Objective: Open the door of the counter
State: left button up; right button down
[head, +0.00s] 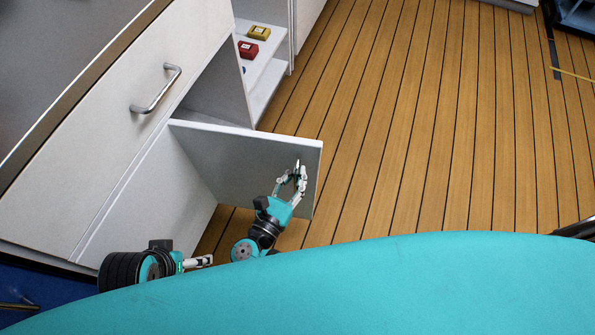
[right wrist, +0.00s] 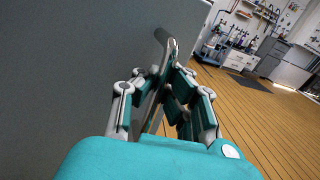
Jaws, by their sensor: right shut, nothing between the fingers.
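The counter (head: 110,165) is white, on the left of the head view, with a bar handle (head: 157,90) on its drawer. Below the drawer, its pale door (head: 235,155) stands swung well out, with the cabinet opening behind it. My right gripper (head: 297,178) is shut with nothing held, close to the door's face near the free edge. In the right wrist view, the door (right wrist: 70,70) fills the left side and a shiny metal handle (right wrist: 171,48) shows right at the fingers. My left gripper (head: 200,262) is low at the left, below the counter; its finger opening is unclear.
An open shelf (head: 265,80) beyond the counter holds a red box (head: 247,49) and a yellow box (head: 259,32). The wooden floor (head: 430,130) right of the door is clear. In the wrist view, white cabinets (right wrist: 240,58) stand far off.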

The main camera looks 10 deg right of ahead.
jog(key=shift+a, duration=0.15)
jog(key=c, duration=1.5)
grip_release()
jog(key=shift+o, duration=0.7)
jog(key=shift+r, duration=0.1)
notch_tip(320, 180, up, 10)
jog(key=shift+f, duration=0.1)
